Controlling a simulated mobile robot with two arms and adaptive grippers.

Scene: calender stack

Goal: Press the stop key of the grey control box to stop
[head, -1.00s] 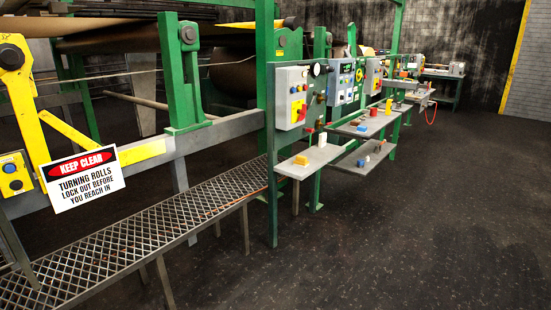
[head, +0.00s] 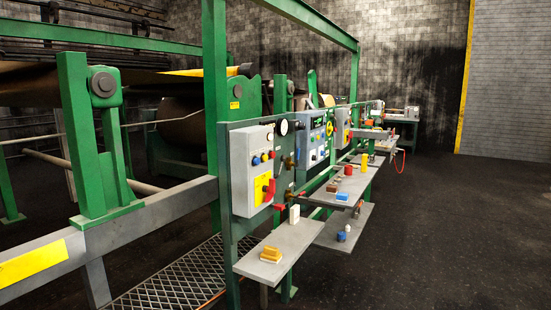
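A light grey control box (head: 240,152) is mounted on the green frame near the picture's middle. It has a row of small coloured buttons (head: 264,158) and below them a yellow plate with a red rotary handle (head: 268,190). A blue-grey box (head: 312,150) with a display and small keys hangs further along. Beyond it is another grey box (head: 342,122) with a yellow plate and a red part. Key labels are too small to read, so I cannot tell which is the stop key. Neither gripper is in view.
More shelves (head: 338,196) with small items follow behind. A mesh walkway (head: 170,285) runs along the machine. Dark floor (head: 450,230) at right is clear.

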